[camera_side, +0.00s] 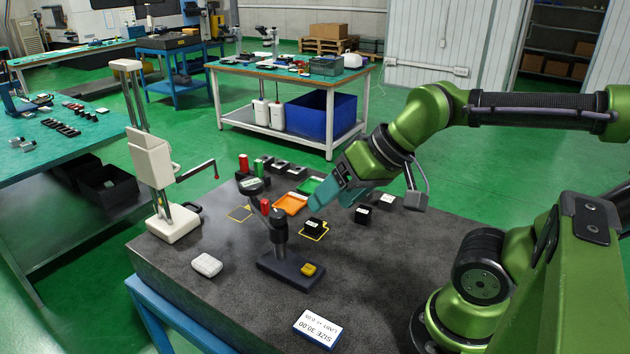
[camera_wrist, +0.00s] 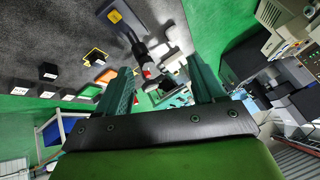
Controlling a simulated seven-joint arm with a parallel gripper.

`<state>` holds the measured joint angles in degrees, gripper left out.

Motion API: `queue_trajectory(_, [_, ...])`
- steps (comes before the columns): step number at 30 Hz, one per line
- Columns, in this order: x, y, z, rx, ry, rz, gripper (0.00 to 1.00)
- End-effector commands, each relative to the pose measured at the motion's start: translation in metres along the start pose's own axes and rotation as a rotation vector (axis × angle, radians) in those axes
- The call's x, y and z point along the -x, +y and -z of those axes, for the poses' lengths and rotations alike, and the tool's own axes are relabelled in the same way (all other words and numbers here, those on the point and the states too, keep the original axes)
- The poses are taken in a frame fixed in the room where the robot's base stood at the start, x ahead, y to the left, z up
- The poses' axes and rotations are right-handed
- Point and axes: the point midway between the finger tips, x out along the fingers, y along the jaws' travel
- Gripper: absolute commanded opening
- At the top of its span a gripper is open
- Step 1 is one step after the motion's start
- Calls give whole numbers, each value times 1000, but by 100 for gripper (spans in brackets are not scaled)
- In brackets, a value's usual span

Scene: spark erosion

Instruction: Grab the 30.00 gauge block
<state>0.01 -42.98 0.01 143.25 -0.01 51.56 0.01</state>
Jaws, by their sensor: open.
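A card (camera_side: 318,327) at the front of the dark table reads SIZE 30.00. Black blocks with white tops are the likely gauge blocks, but their labels are too small to read. One block (camera_side: 313,227) stands in a yellow outlined square; it also shows in the wrist view (camera_wrist: 94,58). Two more, the middle block (camera_side: 362,214) and the right block (camera_side: 386,202), stand to its right. They show at the left of the wrist view, as the middle one (camera_wrist: 47,71) and outer one (camera_wrist: 18,91). My gripper (camera_side: 330,196) is open and empty, above the table near the outlined block.
A dark stand (camera_side: 290,268) with a yellow piece on its base is close in front. An orange tray (camera_side: 290,204) and green tray (camera_side: 309,186) lie behind. A white height gauge (camera_side: 172,222) stands at left.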

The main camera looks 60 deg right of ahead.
Motion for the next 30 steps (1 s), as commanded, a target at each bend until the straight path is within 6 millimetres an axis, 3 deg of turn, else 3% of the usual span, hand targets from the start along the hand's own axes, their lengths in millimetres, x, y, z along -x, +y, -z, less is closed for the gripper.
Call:
queue_trajectory(10, [-8, 8, 1, -27, -25, -26, 68])
queue_trajectory(14, [-24, 24, 19, -88, -78, -90, 68])
queue_trajectory(20, [-59, 72, 71, -67, -213, -213, 68])
queue_trajectory(24, [-84, 115, 104, 18, -322, -269, 68])
queue_trajectory(30, [-107, 162, 136, 201, -444, -289, 68])
